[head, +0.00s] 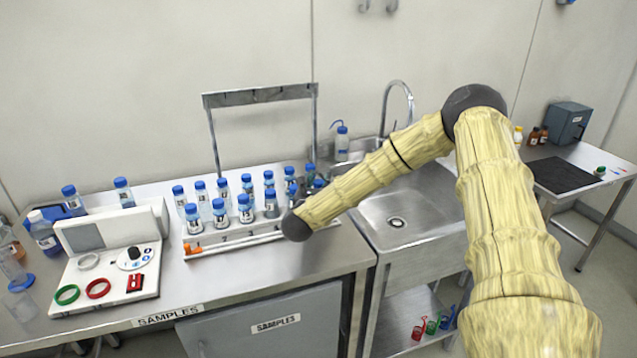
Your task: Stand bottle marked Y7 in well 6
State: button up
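A light rack (215,240) on the steel bench holds two rows of clear bottles with blue caps, including a front-row bottle (245,209) and a back-row bottle (179,198). The bottle labels are too small to read, so I cannot tell which one is Y7. The well numbers on the rack are not legible either, so I cannot pick out well 6. My arm reaches from the right to the rack's right end. Its dark wrist hides my gripper (305,191) almost entirely, along with part of the right-hand bottles. I cannot see whether it holds anything.
A metal frame (260,96) rises behind the rack. An orange-tipped rod (235,243) lies along its front. Left stand a white device (115,228), a tray with rings (98,288) and more bottles (44,232). A sink (398,215) with a tap adjoins right.

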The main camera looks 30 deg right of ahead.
dwell(0.3)
jog(key=b+v, duration=0.4)
jog(key=v, duration=0.8)
jog(key=shift+s, duration=0.1)
